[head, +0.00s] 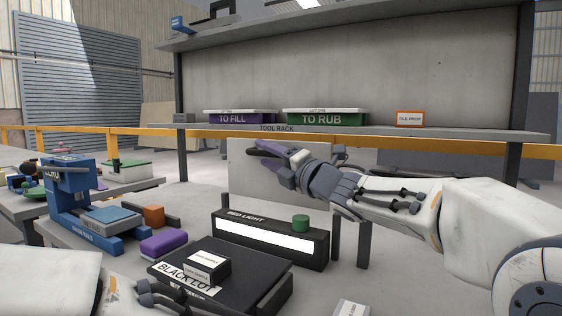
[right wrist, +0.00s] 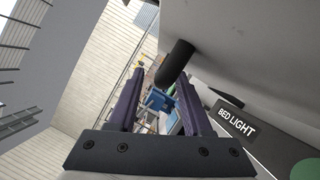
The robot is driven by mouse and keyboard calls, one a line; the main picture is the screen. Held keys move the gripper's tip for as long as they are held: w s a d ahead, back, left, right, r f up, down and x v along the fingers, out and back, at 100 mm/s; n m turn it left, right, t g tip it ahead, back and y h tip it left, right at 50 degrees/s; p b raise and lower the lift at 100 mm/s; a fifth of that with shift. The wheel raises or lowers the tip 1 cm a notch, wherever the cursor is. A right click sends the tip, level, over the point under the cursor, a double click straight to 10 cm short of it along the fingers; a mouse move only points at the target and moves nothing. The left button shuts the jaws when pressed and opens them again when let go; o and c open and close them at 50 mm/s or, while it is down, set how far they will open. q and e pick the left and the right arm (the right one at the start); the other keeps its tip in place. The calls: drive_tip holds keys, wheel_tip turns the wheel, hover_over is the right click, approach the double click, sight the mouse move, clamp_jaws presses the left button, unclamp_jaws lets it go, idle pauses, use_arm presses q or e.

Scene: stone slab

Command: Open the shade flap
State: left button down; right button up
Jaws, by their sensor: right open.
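The shade flap appears to be the plain grey panel (head: 245,190) standing upright behind the bed light (head: 270,238) in the head view. In the right wrist view a grey panel (right wrist: 255,45) fills the upper right, with a black round bar (right wrist: 175,62) sticking out from it, likely its handle. My right gripper (head: 262,152) is in front of the panel's upper part, fingers pointing left. In the wrist view its dark purple fingers (right wrist: 160,80) are apart, with the bar near the right fingertip; contact cannot be told.
A green knob (head: 300,223) sits on the bed light. A purple block (head: 163,244) and a blue press (head: 75,205) stand left. The tool rack (head: 340,131) runs behind, holding bins.

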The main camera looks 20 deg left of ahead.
drive_tip(key=v, duration=1)
drive_tip(key=shift+b, duration=0.45)
drive_tip(key=shift+s+d+f, duration=0.1)
